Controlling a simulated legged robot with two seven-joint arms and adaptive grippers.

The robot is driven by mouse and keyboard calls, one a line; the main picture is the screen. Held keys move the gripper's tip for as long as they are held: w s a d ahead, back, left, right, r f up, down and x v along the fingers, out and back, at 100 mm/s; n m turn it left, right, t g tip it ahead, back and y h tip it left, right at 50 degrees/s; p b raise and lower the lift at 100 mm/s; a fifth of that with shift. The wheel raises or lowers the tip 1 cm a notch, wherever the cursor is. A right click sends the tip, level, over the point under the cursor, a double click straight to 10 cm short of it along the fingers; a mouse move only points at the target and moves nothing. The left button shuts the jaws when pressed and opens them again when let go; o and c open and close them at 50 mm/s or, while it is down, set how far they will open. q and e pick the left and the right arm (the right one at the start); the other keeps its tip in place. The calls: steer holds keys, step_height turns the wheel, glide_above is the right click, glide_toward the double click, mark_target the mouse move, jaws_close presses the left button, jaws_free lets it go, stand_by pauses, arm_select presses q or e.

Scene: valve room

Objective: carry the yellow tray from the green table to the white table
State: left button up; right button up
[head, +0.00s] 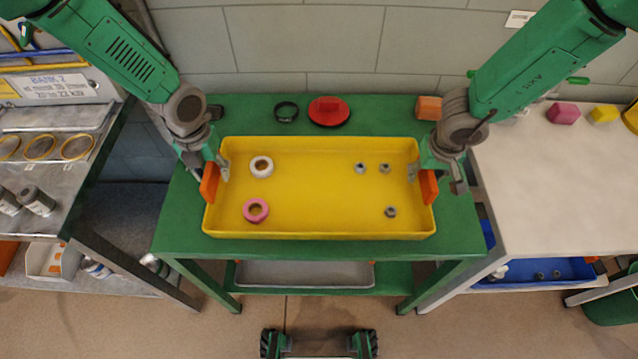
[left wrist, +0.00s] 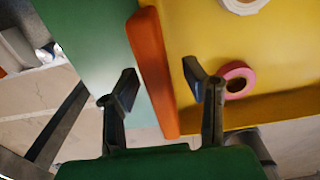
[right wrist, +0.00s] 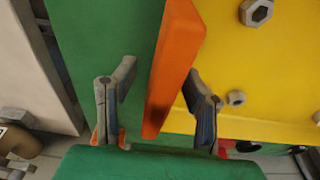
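The yellow tray (head: 310,190) sits on the green table (head: 335,262), with an orange handle at each end. It holds a white ring (head: 261,166), a pink ring (head: 256,210) and three grey nuts (head: 360,168). My left gripper (head: 212,176) is open, its fingers on either side of the left handle (left wrist: 152,70), with gaps showing. My right gripper (head: 427,174) is open, its fingers on either side of the right handle (right wrist: 172,68), also apart from it. The white table (head: 545,180) stands to the right.
A black ring (head: 286,111), a red round part (head: 329,111) and an orange block (head: 429,108) lie behind the tray. Pink (head: 563,113) and yellow (head: 604,114) blocks sit at the white table's back; its front is clear. A metal workbench (head: 60,165) stands left.

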mark_target(209, 166)
arm_select(q)
steer(key=shift+f, duration=0.35)
arm_select(e)
steer(key=shift+f, duration=0.35)
arm_select(q)
steer(key=shift+c, duration=0.4)
arm_select(e)
steer(key=shift+c, duration=0.4)
arm_select(q)
jaws_close()
arm_select(e)
jaws_close()
arm_select(q)
steer(key=shift+r, duration=0.2)
arm_select(e)
steer(key=shift+r, duration=0.2)
